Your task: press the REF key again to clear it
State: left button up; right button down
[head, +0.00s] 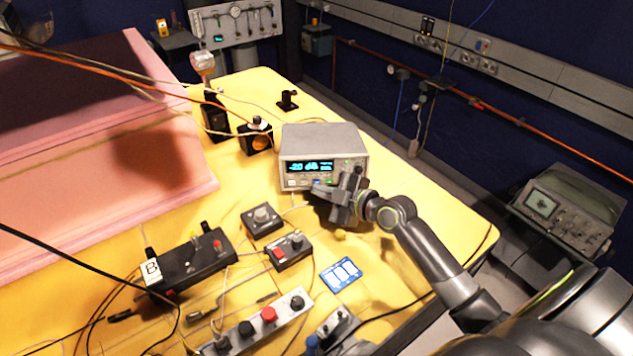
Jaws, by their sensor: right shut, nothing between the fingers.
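A grey bench meter (322,143) stands on the yellow table, its front towards me. Its lit display (311,167) shows cyan characters that look like "-20 dB". Small keys sit along the lower front; the REF key cannot be told apart at this size. My right gripper (328,190) is shut and empty, its fingertips at the lower front panel of the meter, near the keys. I cannot tell whether the tips touch a key. The gripper hides the lower right part of the panel. My left gripper is not in view.
Small control boxes (290,250), a black box marked B (190,262) and a grey switch strip (262,325) lie in front, with loose cables. A blue card (341,274) lies near the right arm. Pink foam (100,160) fills the left. Black optic mounts (256,138) stand left of the meter.

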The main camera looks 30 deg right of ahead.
jog(key=shift+w, duration=0.1)
dwell(0.7)
jog(key=shift+w+d+f+b, duration=0.1)
jog(key=shift+w+d+b, duration=0.1)
jog(key=shift+w+b, duration=0.25)
jog(key=shift+w+d+b, duration=0.1)
jog(key=shift+w+b, duration=0.05)
jog(key=shift+b, duration=0.35)
dwell(0.4)
dwell(0.4)
jog(key=shift+s+a, duration=0.3)
jog(key=shift+s, duration=0.4)
jog(key=shift+p, duration=0.3)
jog(key=shift+s+a+r+p, duration=0.25)
jog(key=shift+s+a+p, duration=0.1)
jog(key=shift+s, duration=0.4)
jog(key=shift+s+a+r+p, duration=0.25)
jog(key=shift+s+a+p, duration=0.05)
jog(key=shift+s, duration=0.4)
jog(key=shift+s+a+r, duration=0.1)
jog(key=shift+s+a, duration=0.25)
jog(key=shift+s, duration=0.45)
